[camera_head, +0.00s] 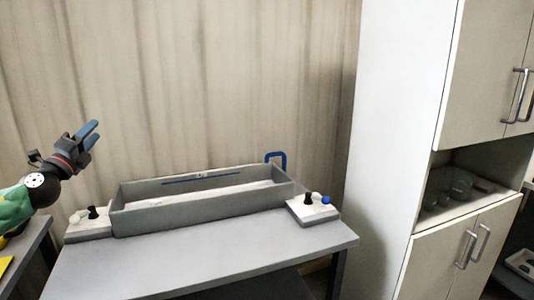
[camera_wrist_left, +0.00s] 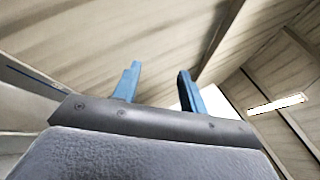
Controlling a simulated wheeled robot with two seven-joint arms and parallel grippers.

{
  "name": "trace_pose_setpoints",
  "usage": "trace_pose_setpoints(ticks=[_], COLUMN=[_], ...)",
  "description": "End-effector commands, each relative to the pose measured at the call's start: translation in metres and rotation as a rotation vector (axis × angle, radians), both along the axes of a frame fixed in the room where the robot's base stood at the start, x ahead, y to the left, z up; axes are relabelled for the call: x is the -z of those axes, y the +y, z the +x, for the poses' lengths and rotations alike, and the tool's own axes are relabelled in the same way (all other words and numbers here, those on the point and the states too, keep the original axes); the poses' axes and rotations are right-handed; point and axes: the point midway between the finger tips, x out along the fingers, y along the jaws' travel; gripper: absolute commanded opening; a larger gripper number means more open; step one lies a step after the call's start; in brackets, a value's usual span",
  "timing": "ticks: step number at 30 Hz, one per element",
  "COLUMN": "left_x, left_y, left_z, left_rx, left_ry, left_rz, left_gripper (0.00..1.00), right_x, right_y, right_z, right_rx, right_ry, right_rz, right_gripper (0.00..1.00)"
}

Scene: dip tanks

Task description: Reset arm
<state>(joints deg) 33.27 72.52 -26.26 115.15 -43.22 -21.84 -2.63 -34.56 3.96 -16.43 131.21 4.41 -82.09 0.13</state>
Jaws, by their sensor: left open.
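My left gripper (camera_head: 92,134) is raised in the air at the left of the head view, above and to the left of the grey tank. Its two blue fingers are apart with nothing between them. In the left wrist view the open fingers (camera_wrist_left: 158,85) point up toward the wall and ceiling. My right gripper is in neither view.
A long grey tank (camera_head: 150,224) stands on a grey table (camera_head: 215,262), with a control box (camera_head: 313,212) at its right, another (camera_head: 88,233) at its left, and a blue handle (camera_head: 277,155) behind. A tall white cabinet (camera_head: 395,130) stands right. Air above the table is free.

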Motion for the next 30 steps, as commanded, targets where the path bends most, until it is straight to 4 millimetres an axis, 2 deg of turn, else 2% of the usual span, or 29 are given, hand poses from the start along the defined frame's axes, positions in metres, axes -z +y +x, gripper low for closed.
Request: trace_pose_setpoints(ticks=[5,8,14,21,24,30], left_x=[0.023,0.054,0.145,0.259,0.301,0.369], left_y=[-0.004,-0.007,-0.029,-0.079,-0.105,-0.161], left_z=[-0.004,-0.009,-0.031,-0.081,-0.108,-0.167], left_rx=[-0.112,-0.187,-0.352,-0.521,-0.576,-0.642], left_ry=[0.016,0.066,0.246,0.529,0.653,0.891], left_rz=[-0.33,-0.519,-0.858,-1.134,-1.217,-1.353], left_gripper=[0.42,0.42,0.42,0.42,0.42,0.42], right_x=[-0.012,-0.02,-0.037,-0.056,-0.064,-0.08], right_y=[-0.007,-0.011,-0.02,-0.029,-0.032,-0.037], right_z=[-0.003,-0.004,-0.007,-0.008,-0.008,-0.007], right_rx=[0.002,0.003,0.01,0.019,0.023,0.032], right_ry=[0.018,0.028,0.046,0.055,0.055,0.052], right_rz=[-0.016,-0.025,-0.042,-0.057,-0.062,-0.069], right_gripper=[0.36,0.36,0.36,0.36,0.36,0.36])
